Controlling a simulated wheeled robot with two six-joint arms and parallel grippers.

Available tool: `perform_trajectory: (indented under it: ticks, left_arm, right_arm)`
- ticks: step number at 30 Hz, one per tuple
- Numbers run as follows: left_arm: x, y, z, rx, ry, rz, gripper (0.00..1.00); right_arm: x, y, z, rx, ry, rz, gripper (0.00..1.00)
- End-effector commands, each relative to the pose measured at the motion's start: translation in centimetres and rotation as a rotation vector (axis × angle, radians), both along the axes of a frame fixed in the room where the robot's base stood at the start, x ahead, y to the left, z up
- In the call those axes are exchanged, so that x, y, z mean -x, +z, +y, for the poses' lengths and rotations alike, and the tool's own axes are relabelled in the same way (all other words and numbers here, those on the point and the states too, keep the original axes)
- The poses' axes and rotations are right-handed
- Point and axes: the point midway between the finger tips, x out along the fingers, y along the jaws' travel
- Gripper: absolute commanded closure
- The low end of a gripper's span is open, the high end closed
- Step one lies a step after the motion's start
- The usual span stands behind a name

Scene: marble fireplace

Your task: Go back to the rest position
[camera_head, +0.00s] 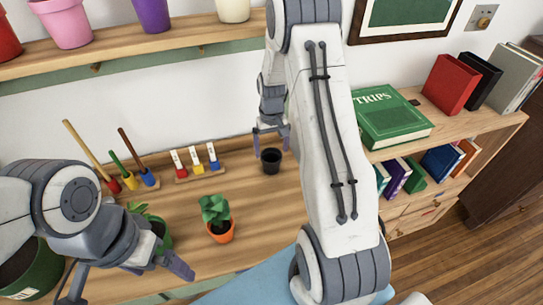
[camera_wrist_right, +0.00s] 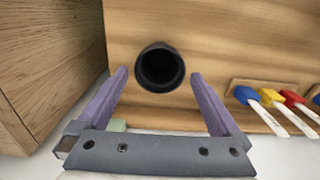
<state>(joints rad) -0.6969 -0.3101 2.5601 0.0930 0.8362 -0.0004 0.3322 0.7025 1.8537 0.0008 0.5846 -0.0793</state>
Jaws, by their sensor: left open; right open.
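My right gripper (camera_head: 271,141) is open above the back of the wooden surface (camera_head: 185,188), just behind and above a small black pot (camera_head: 271,161). In the right wrist view its two purple fingers (camera_wrist_right: 160,80) are spread wide with nothing gripped. The black pot (camera_wrist_right: 160,68) shows between and beyond the fingertips, its dark opening facing the camera. My left gripper (camera_head: 128,272) is open at the lower left, with its fingers apart, in front of the potted plants; whether it touches anything is unclear.
A plant in an orange pot (camera_head: 219,219) and a green pot (camera_head: 158,231) stand near the left gripper. Labelled brushes (camera_head: 196,160) and coloured tools (camera_head: 128,175) stand in racks at the back. A green book (camera_head: 390,117) lies on the right shelf. Flowerpots (camera_head: 68,22) line the upper shelf.

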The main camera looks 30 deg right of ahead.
Motion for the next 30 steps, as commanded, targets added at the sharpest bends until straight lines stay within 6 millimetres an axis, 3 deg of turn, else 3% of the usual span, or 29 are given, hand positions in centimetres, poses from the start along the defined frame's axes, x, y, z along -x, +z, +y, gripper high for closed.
perform_trajectory:
  ticks: [17, 30]
  left_arm:
    - [0.0, 0.1, 0.0, 0.000, 0.000, 0.000, 0.00]
    - [0.0, 0.7, 0.0, 0.000, 0.000, 0.000, 0.00]
  right_arm:
    - [0.0, -0.3, 0.0, -0.001, 0.000, 0.003, 0.00]
    - [0.1, -6.4, 0.0, -0.001, 0.000, 0.005, 0.00]
